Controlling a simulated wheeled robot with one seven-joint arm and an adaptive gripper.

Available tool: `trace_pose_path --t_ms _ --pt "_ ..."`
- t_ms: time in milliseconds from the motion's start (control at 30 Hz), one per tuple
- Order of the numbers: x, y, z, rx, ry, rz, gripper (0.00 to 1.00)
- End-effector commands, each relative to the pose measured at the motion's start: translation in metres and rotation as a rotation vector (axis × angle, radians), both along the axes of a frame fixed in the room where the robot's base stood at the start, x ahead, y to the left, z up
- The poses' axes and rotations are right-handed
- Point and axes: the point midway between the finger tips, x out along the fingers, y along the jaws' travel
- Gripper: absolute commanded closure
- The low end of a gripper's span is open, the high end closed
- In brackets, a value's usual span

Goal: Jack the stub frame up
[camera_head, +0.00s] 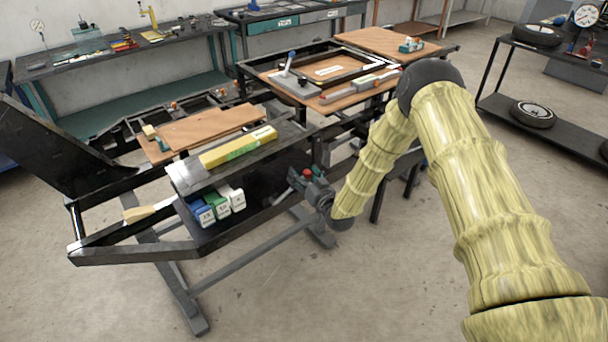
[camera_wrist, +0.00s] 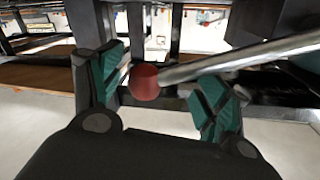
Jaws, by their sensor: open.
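The black metal frame (camera_head: 130,248), which seems to be the stub frame, stands on grey legs in the head view. In the wrist view, a red knob (camera_wrist: 145,82) ends a bare metal rod (camera_wrist: 240,58) that runs to the upper right, likely the jack handle. The red knob also shows in the head view (camera_head: 307,172), beside the frame. My gripper (camera_wrist: 163,88) is open, with its teal pads on either side of the knob; I cannot tell whether they touch it. In the head view my gripper (camera_head: 300,184) is small and dark. The jack body is not clearly visible.
A yellow box (camera_head: 238,148) lies on the frame's top, with blue, green and white boxes (camera_head: 216,205) below. Wooden boards (camera_head: 210,128) and a grey clamp tool (camera_head: 292,82) are behind. A shelf with wheels (camera_head: 533,114) stands at right. The foreground floor is clear.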

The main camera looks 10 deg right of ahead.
Motion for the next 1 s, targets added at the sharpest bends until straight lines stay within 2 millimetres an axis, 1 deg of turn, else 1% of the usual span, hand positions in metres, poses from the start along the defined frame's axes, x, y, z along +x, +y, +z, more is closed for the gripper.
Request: trace_pose_path --t_ms 100,133,267,300,367,400,467,667,800,1000 --pt "0.0 0.0 0.0 0.0 0.0 0.0 0.24" --pt "0.0 0.0 0.0 0.0 0.0 0.0 0.28" --pt "0.0 -0.001 0.0 0.0 0.0 0.0 0.52" --pt "0.0 -0.001 0.0 0.0 0.0 -0.001 0.59" --pt "0.0 -0.001 0.0 -0.001 0.0 -0.001 0.7" --pt "0.0 -0.001 0.0 -0.001 0.0 -0.001 0.77" --pt "0.0 -0.001 -0.001 -0.001 0.001 -0.001 0.88" --pt "0.001 0.0 -0.001 -0.008 -0.002 0.001 0.89" --pt "0.005 0.007 0.0 -0.026 -0.011 0.008 0.92" --pt "0.009 0.013 0.001 -0.039 -0.017 0.014 0.92"
